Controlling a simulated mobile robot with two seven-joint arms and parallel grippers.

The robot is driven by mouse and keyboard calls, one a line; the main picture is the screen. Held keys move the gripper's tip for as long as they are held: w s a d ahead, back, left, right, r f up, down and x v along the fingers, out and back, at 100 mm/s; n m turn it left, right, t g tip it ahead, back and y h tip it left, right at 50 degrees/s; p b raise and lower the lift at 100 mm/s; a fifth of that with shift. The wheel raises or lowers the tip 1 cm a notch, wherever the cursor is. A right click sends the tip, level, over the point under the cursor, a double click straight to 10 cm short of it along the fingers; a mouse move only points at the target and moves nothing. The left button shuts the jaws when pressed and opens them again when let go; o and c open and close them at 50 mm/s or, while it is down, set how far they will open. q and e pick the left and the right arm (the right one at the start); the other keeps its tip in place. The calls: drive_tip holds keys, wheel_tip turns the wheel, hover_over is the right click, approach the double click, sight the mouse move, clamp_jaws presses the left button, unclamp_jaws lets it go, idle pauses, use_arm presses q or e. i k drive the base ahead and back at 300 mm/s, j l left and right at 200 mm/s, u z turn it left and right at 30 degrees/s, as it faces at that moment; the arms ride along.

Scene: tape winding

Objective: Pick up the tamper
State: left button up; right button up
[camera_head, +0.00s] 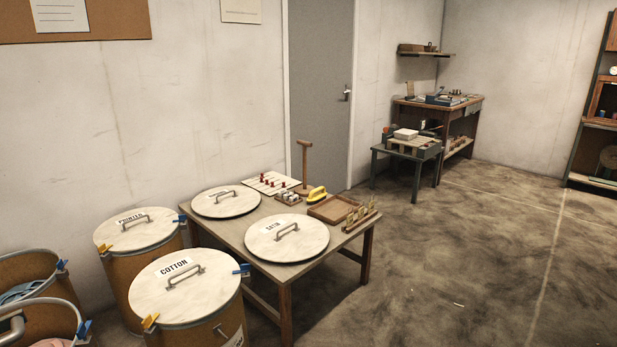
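The tamper (304,165) appears to be the wooden tool with a short crossbar handle on top and an upright shaft. It stands upright near the back right of the low wooden table (218,233), and its foot is partly hidden by the small things around it. Neither of my grippers is in view, and nothing is seen touching the tamper.
Two round lids with handles, a front lid (287,238) and a back lid (226,201), cover much of the table. A yellow-handled tool (317,194) and a shallow wooden tray (335,209) are near the tamper. Several drums crowd the left; the floor (440,250) right is clear.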

sight(303, 190)
drive_tip(key=i+l+z, duration=0.3)
drive_tip(key=i+z, duration=0.15)
drive_tip(key=i+l+z, duration=0.1)
drive_tip(key=i+z, duration=0.35)
drive_tip(key=i, duration=0.2)
drive_tip(key=i+j+z, duration=0.1)
drive_tip(key=i+z, duration=0.3)
drive_tip(key=i, duration=0.2)
drive_tip(key=i+z, duration=0.15)
drive_tip(key=i, duration=1.25)
drive_tip(key=i+l+u, duration=0.2)
drive_tip(key=i, duration=1.15)
drive_tip(key=i+u, duration=0.35)
drive_tip(key=i, duration=0.3)
drive_tip(key=i+u, duration=0.35)
drive_tip(key=i, duration=0.3)
drive_tip(key=i+u, duration=1)
drive_tip(key=i+j+u, duration=0.1)
drive_tip(key=i+u, duration=0.4)
drive_tip(key=i+l+u, duration=0.15)
drive_tip(key=i+u, duration=0.35)
